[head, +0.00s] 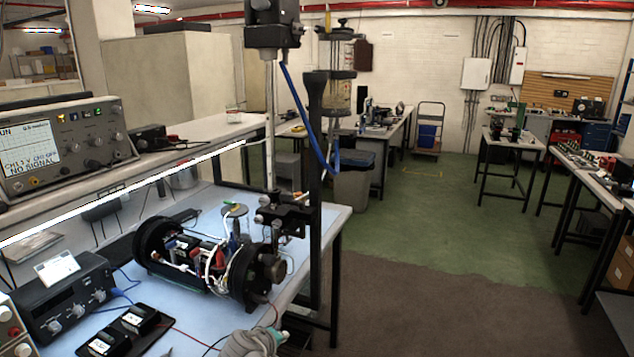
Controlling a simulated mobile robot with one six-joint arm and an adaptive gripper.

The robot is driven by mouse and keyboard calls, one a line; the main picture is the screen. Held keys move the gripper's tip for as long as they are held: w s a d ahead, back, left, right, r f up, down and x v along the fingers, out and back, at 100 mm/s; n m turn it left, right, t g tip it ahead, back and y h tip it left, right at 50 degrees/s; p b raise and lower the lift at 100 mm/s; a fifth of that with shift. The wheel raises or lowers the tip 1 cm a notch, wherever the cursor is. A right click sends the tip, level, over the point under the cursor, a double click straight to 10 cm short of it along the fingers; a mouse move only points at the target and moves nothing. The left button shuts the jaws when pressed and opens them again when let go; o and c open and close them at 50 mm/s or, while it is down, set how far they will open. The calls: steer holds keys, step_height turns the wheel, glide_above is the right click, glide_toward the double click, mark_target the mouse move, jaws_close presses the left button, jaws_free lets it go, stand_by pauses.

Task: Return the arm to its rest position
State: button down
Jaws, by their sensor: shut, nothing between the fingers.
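My gripper is not in view in the head picture, and no part of my arm can be made out with certainty. The cylinder assembly (205,262) lies on its side on the blue bench mat, with black end rings and wires and electronics exposed between them. A dark upright stand (316,150) rises at the bench's right side, with a clear vessel (337,97) and a blue hose beside it.
An oscilloscope (65,145) sits on the shelf at left. A power supply (68,292) and black meters (125,332) lie at the bench front. A grey-and-teal object (250,342) is at the bench edge. A grey bin (353,185) stands behind; the green floor (425,215) is open.

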steer(key=s+d+f+m+g+y, duration=0.1)
steer(key=s+d+f+m+g, duration=0.1)
steer(key=d, duration=0.6)
steer(key=s+d+f+m+g+y+p, duration=0.1)
steer(key=d+m+g, duration=0.3)
steer(key=d, duration=0.5)
steer(key=s+d+f+m+g+y, duration=0.2)
steer(key=d+m+g, duration=0.1)
steer(key=d, duration=0.5)
steer(key=shift+s+d+f+m+g+y+p, duration=0.2)
steer(key=shift+s+f+m+g+y+p, duration=0.1)
steer(key=shift+s+f+g+p, duration=0.1)
steer(key=c, duration=0.6)
jaws_free()
steer(key=shift+c, duration=0.2)
steer(key=shift+o, duration=0.2)
steer(key=shift+s, duration=0.15)
